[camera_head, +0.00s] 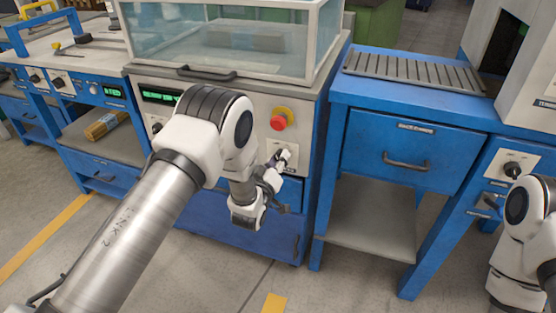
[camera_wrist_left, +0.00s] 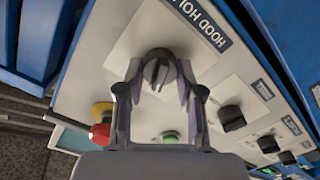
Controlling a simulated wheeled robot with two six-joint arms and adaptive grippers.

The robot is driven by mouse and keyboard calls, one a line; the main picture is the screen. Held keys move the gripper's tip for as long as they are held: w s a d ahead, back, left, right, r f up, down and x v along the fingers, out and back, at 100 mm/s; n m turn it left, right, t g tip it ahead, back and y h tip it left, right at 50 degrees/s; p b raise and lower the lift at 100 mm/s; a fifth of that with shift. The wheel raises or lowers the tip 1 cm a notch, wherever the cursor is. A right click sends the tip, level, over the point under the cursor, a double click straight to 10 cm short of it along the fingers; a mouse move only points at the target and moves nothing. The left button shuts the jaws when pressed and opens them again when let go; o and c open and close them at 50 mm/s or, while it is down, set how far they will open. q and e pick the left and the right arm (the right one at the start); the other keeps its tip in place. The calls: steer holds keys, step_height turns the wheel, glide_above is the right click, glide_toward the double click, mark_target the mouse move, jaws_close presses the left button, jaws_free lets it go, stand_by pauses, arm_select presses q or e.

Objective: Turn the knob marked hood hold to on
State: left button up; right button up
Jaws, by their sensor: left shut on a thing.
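The hood hold knob (camera_wrist_left: 157,68) is black and round with a raised grip bar. It sits on a pale plate under a dark label (camera_wrist_left: 202,22) that reads "HOOD HOL...", upside down and cut off by my view. My left gripper (camera_wrist_left: 160,78) is shut on this knob, one finger on each side. In the head view my left gripper (camera_head: 277,162) is at the front panel below the red button, and its wrist hides much of the knob. The knob's on and off marks are not readable.
A red button on a yellow base (camera_head: 279,120) is close above the left gripper. Other black knobs (camera_wrist_left: 232,118) and a green button (camera_wrist_left: 170,137) share the panel. A clear hood (camera_head: 235,40) stands above. A blue drawer unit (camera_head: 400,150) is to the right.

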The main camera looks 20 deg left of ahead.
arm_select(q)
steer(key=m, duration=0.5)
steer(key=shift+m, duration=0.4)
steer(key=m, duration=0.5)
steer(key=shift+d, duration=0.1)
steer(key=o, duration=1.1)
steer(key=shift+o, duration=0.2)
steer(key=s, duration=1.2)
steer(key=shift+a, duration=0.2)
